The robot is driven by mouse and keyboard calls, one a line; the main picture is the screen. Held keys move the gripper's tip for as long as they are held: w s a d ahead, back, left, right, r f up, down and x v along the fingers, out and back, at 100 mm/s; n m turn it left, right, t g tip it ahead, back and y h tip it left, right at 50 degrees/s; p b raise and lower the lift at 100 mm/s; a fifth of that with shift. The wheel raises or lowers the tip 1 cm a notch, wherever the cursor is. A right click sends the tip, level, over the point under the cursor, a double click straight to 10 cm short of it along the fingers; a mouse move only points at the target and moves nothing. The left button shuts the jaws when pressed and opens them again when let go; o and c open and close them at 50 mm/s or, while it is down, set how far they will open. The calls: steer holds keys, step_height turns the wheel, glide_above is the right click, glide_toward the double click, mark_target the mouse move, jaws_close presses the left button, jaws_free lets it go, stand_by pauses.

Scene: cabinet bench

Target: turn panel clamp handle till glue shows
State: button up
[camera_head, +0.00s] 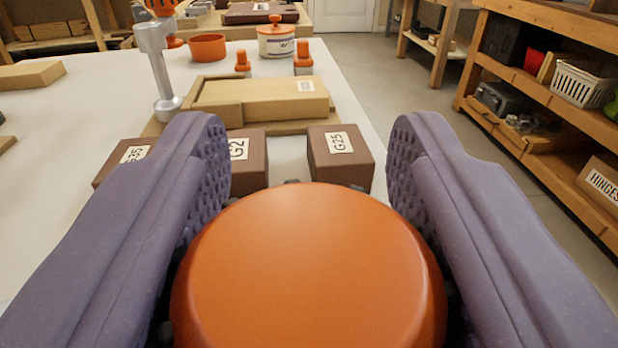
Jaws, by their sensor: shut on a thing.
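A large round orange handle top (308,262) fills the lower middle, close to the camera. My gripper (312,190) has one purple finger on each side of it and is shut on it. The handle's underside, the rest of the clamp and any panel joint beneath it are hidden, and no glue shows. Dark bits show around the handle's edge. Further off at the upper left, a silver clamp-like post (158,65) with an orange top stands upright on the bench.
Brown blocks labelled G2 (247,165) and G25 (341,160) stand just beyond the handle, with another partly hidden at left. Behind are a tan wooden box (260,100), orange-topped pegs, an orange bowl (208,47) and a lidded white pot (276,42). Shelves stand right across the floor.

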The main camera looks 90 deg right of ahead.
steer(key=o, duration=1)
steer(key=a+p, duration=0.2)
steer(key=a, duration=0.4)
steer(key=shift+w+a+r, duration=0.1)
steer(key=shift+w+a, duration=0.05)
steer(key=shift+a, duration=0.75)
